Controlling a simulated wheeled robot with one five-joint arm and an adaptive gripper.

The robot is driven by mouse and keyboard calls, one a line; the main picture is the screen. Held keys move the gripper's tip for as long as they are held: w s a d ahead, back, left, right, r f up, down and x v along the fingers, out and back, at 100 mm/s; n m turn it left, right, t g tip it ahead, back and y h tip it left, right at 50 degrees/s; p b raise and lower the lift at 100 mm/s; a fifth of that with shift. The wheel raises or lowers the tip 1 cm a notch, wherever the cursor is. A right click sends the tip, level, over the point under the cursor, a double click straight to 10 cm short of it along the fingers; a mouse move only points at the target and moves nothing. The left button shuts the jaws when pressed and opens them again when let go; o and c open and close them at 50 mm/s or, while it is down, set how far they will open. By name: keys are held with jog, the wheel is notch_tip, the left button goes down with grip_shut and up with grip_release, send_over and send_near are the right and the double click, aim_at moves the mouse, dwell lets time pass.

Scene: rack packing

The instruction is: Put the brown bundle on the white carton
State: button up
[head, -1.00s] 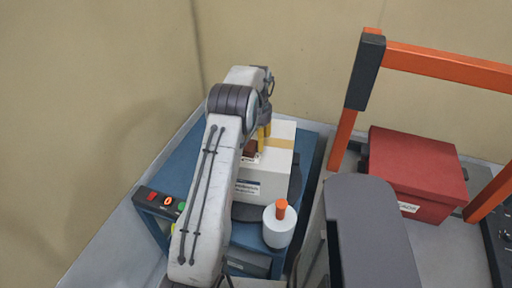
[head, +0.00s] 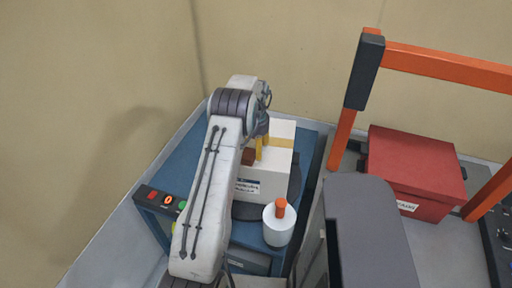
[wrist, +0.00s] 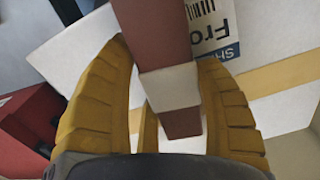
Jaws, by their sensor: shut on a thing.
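The white carton (head: 280,173), with a tan tape strip and a printed label, stands on the blue bench. It also shows in the wrist view (wrist: 285,112) below my gripper. My gripper (head: 260,150) has yellow fingers and is over the carton's left part in the head view. In the wrist view my gripper (wrist: 168,75) is shut on the brown bundle (wrist: 155,30), which has a white band around it. The bundle (head: 248,157) is partly hidden by my arm in the head view. I cannot tell whether it touches the carton.
A white bottle with an orange cap (head: 279,224) stands in front of the carton. A control box with buttons (head: 160,200) is at the bench's left edge. A red box (head: 415,165) and an orange frame (head: 440,62) are to the right.

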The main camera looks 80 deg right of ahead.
jog(key=o, duration=1.3)
jog(key=shift+f, duration=0.1)
jog(key=shift+c, duration=0.2)
notch_tip(320, 180, up, 12)
jog(key=shift+r, duration=0.2)
